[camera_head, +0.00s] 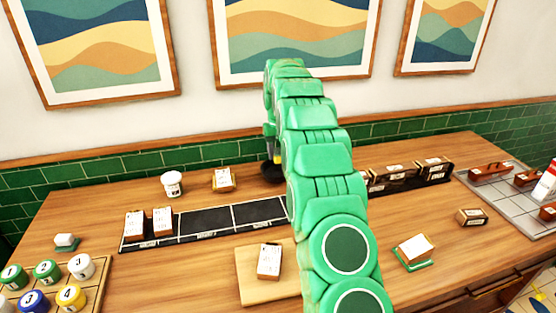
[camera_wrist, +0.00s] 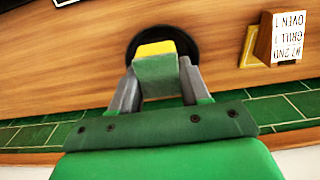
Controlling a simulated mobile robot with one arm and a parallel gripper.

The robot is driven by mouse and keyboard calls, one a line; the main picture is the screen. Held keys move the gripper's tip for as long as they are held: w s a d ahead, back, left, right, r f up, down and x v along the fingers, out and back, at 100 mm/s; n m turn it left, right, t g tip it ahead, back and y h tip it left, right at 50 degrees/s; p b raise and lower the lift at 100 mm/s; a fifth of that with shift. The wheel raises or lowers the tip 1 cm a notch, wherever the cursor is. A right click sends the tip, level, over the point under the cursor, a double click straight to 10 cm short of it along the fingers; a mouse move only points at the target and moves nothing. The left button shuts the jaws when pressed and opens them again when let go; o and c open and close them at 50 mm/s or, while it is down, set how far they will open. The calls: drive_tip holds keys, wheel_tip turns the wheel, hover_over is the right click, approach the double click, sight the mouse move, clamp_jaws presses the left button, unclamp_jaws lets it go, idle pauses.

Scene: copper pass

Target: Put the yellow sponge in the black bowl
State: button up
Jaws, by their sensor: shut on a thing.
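The yellow sponge (camera_wrist: 156,48) is between the two fingers of my gripper (camera_wrist: 159,80) in the wrist view. It shows a yellow face and a grey-green face. The gripper is shut on it. In the head view the black bowl (camera_head: 268,172) stands near the back of the table, partly hidden by my green arm. My gripper (camera_head: 270,145) is just above the bowl there. Whether the sponge touches the bowl cannot be told.
A labelled box on a yellow base (camera_head: 223,180) and a white cup (camera_head: 172,184) stand left of the bowl. A long black tray (camera_head: 205,220) with boxes lies in front. A wooden board (camera_head: 258,290) is nearer. The green tiled wall (camera_head: 120,168) is close behind.

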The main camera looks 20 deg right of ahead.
sight(278, 161)
drive_tip(key=shift+w+f, duration=0.25)
drive_tip(key=shift+f, duration=1.6)
drive_tip(key=shift+f, duration=0.6)
drive_tip(key=o, duration=1.1)
wheel_tip(278, 161, up, 12)
drive_tip(key=shift+f, duration=0.1)
drive_tip(key=shift+r, duration=0.7)
drive_tip(key=shift+s, duration=0.1)
